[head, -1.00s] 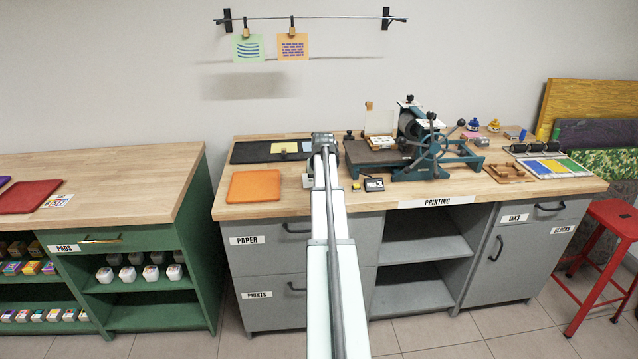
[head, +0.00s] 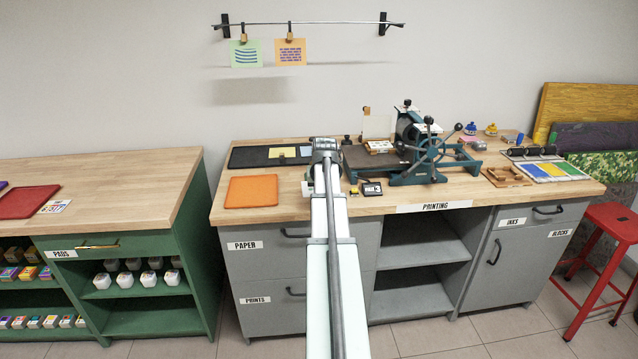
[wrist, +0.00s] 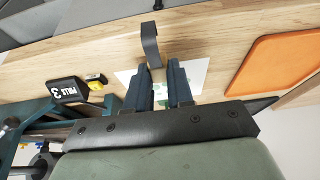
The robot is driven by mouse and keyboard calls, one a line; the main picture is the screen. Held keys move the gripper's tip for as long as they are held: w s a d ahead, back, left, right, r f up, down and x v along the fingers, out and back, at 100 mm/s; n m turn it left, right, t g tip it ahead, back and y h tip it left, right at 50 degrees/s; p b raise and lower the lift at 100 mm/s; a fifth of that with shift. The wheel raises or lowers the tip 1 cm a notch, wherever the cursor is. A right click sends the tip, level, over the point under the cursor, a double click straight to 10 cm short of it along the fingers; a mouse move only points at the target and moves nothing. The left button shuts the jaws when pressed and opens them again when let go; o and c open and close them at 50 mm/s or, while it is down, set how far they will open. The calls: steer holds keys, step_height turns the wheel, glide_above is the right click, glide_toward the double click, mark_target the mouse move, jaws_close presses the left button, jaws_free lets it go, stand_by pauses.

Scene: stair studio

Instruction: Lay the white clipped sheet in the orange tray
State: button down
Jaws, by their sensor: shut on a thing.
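The orange tray (head: 252,190) lies flat on the left front of the printing bench. It also shows at the upper right of the wrist view (wrist: 275,66), with bare wood between it and my gripper. My gripper (wrist: 157,72) is shut on the white clipped sheet (wrist: 195,76). The sheet is white with green marks, partly hidden behind the fingers. A grey bent metal piece (wrist: 150,45), seemingly its clip, sticks out between the fingertips. In the head view my arm hides the fingertips and most of the sheet. I cannot tell whether the sheet touches the bench.
A small dark counter reading 3 (wrist: 68,91) and a yellow block (wrist: 96,82) lie left of my gripper in the wrist view. The press (head: 420,150) stands to the right. A black mat (head: 250,157) lies behind the tray. Two prints hang on the wall rail (head: 310,23).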

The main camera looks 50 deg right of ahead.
steer(key=s+a, duration=0.6)
steer(key=a, duration=0.1)
step_height(320, 180, up, 6)
glide_above(252, 195)
steer(key=s, duration=0.1)
steer(key=shift+a+f, duration=0.1)
steer(key=shift+a, duration=0.35)
steer(key=shift+f, duration=4.7)
steer(key=shift+f, duration=0.1)
steer(key=c, duration=0.9)
jaws_free()
